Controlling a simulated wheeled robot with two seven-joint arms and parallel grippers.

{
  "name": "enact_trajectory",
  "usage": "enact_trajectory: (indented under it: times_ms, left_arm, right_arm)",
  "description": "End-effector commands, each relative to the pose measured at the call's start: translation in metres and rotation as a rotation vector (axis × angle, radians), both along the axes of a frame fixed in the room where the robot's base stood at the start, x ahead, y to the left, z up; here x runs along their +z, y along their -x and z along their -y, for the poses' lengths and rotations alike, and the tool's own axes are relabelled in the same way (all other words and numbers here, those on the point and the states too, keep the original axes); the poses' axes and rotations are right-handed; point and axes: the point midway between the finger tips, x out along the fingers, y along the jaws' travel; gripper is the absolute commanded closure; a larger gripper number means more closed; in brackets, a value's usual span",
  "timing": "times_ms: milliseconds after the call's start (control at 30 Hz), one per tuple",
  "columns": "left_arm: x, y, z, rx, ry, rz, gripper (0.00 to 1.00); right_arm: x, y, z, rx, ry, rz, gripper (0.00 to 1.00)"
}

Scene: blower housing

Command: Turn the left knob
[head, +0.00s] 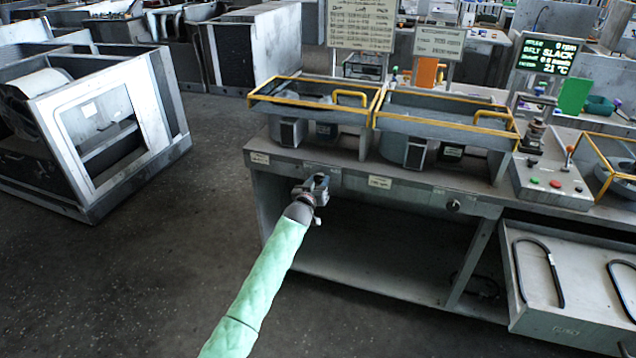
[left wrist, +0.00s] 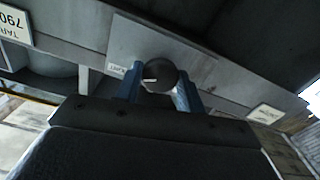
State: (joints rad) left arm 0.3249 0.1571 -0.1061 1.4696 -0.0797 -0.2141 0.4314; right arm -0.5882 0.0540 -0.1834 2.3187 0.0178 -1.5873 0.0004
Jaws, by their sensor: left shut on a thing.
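The left knob is a round dark knob with a light pointer mark, seen in the left wrist view (left wrist: 159,76) on the grey front panel of the bench. My left gripper (head: 318,188) is at the bench's front panel in the head view, where it hides the knob. In the left wrist view the blue fingers of my left gripper (left wrist: 159,88) stand on either side of the knob and are shut on it. The right knob (head: 453,205) sits farther right on the same panel. My right gripper is not in view.
The bench (head: 350,178) carries yellow-railed housings above the panel. A control box (head: 548,184) with buttons and a lever stands at the right. An open drawer (head: 575,325) juts out at the lower right. A dark display (head: 546,58) reads "BELT SLACK".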

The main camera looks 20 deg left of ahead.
Motion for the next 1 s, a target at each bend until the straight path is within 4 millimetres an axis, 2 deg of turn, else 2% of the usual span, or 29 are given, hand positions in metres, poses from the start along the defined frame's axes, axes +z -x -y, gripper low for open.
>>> enact_trajectory:
  times_ms: [367, 700, 1000]
  left_arm:
    - [-0.001, 0.0, 0.0, 0.0, -0.313, 0.01, 0.84]
    - [-0.001, 0.0, 0.0, -0.001, -0.628, 0.021, 0.84]
    - [-0.001, 0.0, 0.0, 0.0, -0.836, 0.027, 0.84]
  right_arm:
    - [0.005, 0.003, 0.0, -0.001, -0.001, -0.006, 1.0]
    - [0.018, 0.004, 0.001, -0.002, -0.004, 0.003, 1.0]
    - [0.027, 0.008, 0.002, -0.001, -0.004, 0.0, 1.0]
